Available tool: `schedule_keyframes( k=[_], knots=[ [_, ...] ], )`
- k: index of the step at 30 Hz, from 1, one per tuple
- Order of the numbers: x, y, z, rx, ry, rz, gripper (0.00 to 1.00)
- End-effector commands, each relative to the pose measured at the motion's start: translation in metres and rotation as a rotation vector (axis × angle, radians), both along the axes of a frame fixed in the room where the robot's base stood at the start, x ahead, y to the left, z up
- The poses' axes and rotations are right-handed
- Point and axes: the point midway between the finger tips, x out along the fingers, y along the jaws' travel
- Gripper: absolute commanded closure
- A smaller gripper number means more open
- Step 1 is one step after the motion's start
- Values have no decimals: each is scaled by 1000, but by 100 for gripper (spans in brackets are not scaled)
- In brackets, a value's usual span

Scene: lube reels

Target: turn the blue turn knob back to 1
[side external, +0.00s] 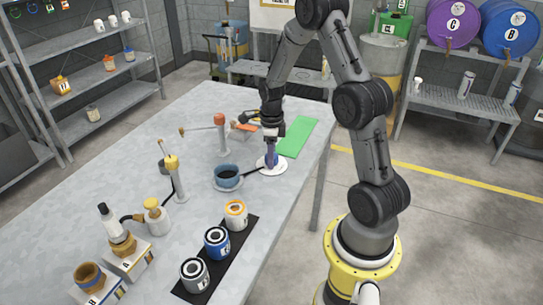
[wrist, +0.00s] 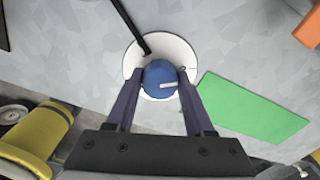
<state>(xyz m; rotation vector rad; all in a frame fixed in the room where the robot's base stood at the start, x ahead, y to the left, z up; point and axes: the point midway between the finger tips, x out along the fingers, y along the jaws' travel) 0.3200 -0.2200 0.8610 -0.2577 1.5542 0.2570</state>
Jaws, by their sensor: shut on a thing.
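The blue turn knob (wrist: 158,78) sits on a round white dial plate (wrist: 134,62) on the grey table. It has a pale pointer mark that points roughly right in the wrist view. My gripper (wrist: 158,84) comes down over it, with one finger on each side, and is shut on the knob. In the side view my gripper (side external: 271,160) hides most of the knob, and the white plate (side external: 272,170) shows around it. A black line runs from the plate. I cannot read any numbers on the plate.
A green mat (side external: 296,138) lies right beside the plate. An orange-topped post (side external: 221,134) stands behind. Several cans stand on a black strip (side external: 249,227) at the front. The table's right edge is close.

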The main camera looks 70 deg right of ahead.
Motion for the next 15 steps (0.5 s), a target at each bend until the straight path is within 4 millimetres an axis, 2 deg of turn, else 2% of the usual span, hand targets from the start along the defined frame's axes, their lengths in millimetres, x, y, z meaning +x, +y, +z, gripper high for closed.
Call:
schedule_keyframes(
  k=[15],
  knots=[
    [-1,0,1,0,2,424,100]
  ],
)
